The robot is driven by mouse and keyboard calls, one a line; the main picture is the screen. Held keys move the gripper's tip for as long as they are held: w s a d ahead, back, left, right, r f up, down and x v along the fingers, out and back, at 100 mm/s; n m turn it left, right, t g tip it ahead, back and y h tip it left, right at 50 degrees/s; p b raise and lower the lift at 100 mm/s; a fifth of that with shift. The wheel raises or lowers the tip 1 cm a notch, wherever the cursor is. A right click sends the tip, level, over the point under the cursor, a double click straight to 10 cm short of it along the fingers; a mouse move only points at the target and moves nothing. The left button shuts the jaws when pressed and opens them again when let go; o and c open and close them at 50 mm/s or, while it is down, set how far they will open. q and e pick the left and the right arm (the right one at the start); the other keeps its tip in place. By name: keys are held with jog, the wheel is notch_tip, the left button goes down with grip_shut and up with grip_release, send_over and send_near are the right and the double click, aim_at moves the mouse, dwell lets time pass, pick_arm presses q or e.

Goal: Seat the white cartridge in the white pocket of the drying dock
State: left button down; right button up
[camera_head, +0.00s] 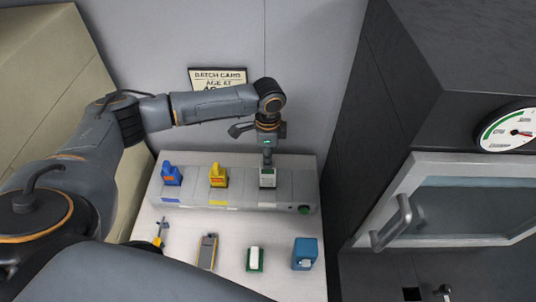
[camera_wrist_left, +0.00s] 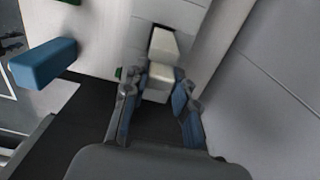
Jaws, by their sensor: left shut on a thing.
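The drying dock (camera_head: 235,197) is a long grey block against the back wall. The white cartridge (camera_head: 267,179) stands upright at the dock's right part, above a white label (camera_head: 267,205); whether its base is fully down in the white pocket I cannot tell. My left gripper (camera_head: 267,158) points down from above and is shut on the cartridge's top. In the left wrist view the pale cartridge (camera_wrist_left: 160,72) shows between the fingers of my left gripper (camera_wrist_left: 156,92). The pocket's inside is hidden. My right gripper is not in view.
A blue cartridge (camera_head: 172,177) and a yellow cartridge (camera_head: 218,177) stand in the dock to the left. In front lie a yellow-handled tool (camera_head: 159,233), a meter (camera_head: 207,251), a white block in a green holder (camera_head: 255,258) and a blue box (camera_head: 304,254). A dark cabinet stands right.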

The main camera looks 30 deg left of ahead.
pick_arm(q)
jog(key=shift+f+b, duration=0.95)
jog(key=shift+f, duration=1.9)
jog(key=c, duration=1)
grip_release()
notch_tip(320, 180, up, 12)
jog(key=shift+f, duration=0.1)
